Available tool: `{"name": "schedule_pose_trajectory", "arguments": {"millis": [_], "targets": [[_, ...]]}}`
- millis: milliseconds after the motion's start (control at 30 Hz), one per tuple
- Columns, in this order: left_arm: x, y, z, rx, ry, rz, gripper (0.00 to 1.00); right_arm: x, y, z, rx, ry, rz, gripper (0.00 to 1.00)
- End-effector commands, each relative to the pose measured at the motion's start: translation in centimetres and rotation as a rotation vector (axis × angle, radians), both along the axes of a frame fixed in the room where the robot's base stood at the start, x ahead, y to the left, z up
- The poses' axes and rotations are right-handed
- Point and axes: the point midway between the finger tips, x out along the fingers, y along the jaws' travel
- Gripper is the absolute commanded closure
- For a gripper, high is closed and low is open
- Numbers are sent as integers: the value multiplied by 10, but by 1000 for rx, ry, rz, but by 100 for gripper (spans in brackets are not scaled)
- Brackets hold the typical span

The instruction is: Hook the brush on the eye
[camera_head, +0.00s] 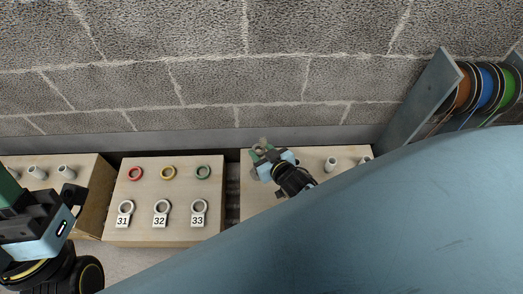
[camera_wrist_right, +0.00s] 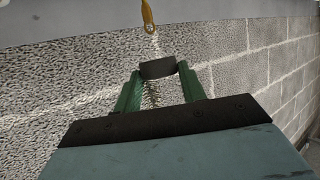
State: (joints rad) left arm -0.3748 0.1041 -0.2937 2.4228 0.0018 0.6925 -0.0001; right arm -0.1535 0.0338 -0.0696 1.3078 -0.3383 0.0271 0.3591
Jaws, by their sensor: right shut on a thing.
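My right gripper (camera_head: 260,152) is above the right wooden bench, in front of the block wall, its fingers at a small grey thing. In the right wrist view, its green fingers (camera_wrist_right: 160,82) are shut on a dark grey block, which looks like part of the brush (camera_wrist_right: 158,68). Bristles show between the fingers below the block. A slim orange piece (camera_wrist_right: 148,14) with a pale spot at its lower tip comes in from the top, apart from the block; I cannot tell if it is the eye. My left gripper (camera_head: 10,190) is cut off at the left edge, its jaw opening unclear.
The middle bench (camera_head: 145,234) bears red, yellow and green rings and grey rings tagged 31, 32 and 33. White pegs (camera_head: 331,164) stand on the side benches. A rack (camera_head: 418,98) of coloured reels stands at the right. My large blue arm link hides the lower right.

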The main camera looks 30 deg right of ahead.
Motion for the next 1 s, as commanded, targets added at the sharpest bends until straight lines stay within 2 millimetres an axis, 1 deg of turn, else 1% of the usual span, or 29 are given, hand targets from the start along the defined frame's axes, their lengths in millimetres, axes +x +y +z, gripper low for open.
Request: {"name": "schedule_pose_trajectory", "arguments": {"millis": [867, 1000], "targets": [[0, 0, -16, 0, 0, 0, 55, 0, 0, -23, 0, 0, 0, 82], [0, 0, -15, 0, 0, 0, 55, 0, 0, -26, 0, 0, 0, 82]]}}
